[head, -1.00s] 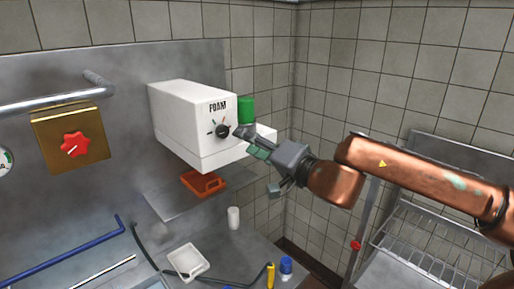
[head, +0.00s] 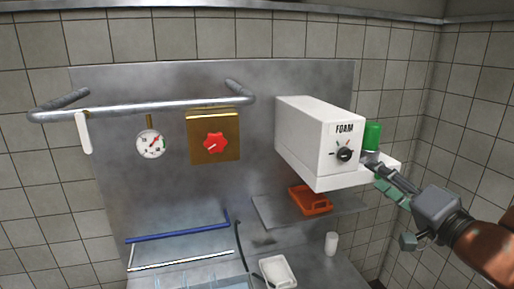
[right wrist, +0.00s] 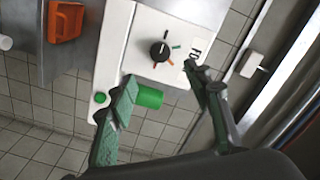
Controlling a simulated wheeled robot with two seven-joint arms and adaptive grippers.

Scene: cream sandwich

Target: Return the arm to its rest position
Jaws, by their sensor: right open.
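My right gripper (head: 378,176) is in front of the right side of the white FOAM machine (head: 308,135), close to its small side ledge. In the right wrist view the gripper (right wrist: 168,88) has its two fingers spread apart with nothing between them. A green cylinder (head: 372,136) stands on the machine's ledge just behind the fingertips. It also shows beside the left finger in the right wrist view (right wrist: 149,97). I cannot tell whether the finger touches it. The machine's black dial (right wrist: 159,51) shows above the fingers there. My left gripper is not in view.
An orange tray (head: 312,208) lies on a shelf below the machine. A white cup (head: 331,243) and a white tray (head: 278,272) are lower down. A metal rail (head: 150,109), a gauge (head: 151,144) and a red knob (head: 215,142) are at the left.

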